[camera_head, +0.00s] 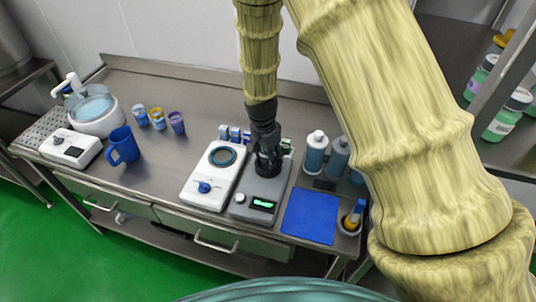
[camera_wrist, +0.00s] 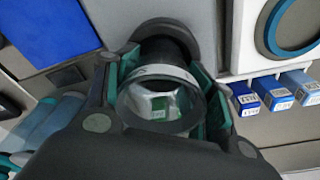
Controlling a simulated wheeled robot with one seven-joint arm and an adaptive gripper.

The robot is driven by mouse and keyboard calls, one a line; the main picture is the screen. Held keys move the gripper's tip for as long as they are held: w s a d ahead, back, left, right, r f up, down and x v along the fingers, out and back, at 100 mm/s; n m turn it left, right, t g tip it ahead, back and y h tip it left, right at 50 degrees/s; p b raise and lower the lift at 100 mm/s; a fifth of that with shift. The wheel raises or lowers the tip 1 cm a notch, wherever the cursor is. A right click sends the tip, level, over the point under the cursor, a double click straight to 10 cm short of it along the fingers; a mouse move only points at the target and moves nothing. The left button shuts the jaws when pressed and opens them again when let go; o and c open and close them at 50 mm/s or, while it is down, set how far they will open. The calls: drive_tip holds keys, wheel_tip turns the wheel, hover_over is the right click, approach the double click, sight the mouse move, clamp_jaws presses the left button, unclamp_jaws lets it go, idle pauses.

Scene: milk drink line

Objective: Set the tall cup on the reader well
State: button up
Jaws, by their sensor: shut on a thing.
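The tall cup (camera_wrist: 160,112) shows in the wrist view as a dark, see-through cup with a pale rim band, its open mouth toward the camera. My gripper (camera_wrist: 163,92) is shut on it, with green-padded fingers on both sides. In the head view my gripper (camera_head: 267,160) points down over the grey reader (camera_head: 240,199), which has a lit green display. The dark round reader well (camera_wrist: 208,28) shows just beyond the cup's far end. I cannot tell whether the cup's base touches it. In the head view my gripper mostly hides the cup.
A white device with a blue-ringed plate (camera_head: 222,156) stands left of the reader, small blue boxes (camera_wrist: 278,92) behind it. A blue mat (camera_head: 310,216) lies to the right, with bottles (camera_head: 315,155) behind. A blue jug (camera_head: 123,145) and several small cups (camera_head: 158,119) stand left.

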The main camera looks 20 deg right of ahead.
drive_tip(key=o, duration=0.8)
drive_tip(key=r+p, duration=0.2)
drive_tip(key=r, duration=0.1)
drive_tip(key=r+p, duration=0.3)
drive_tip(key=r, duration=0.1)
drive_tip(key=a+r+p, duration=0.1)
drive_tip(key=r+p, duration=0.1)
drive_tip(key=r, duration=0.1)
drive_tip(key=shift+s+a+r, duration=0.1)
drive_tip(key=shift+s+r, duration=0.25)
drive_tip(key=shift+r, duration=0.05)
idle(0.7)
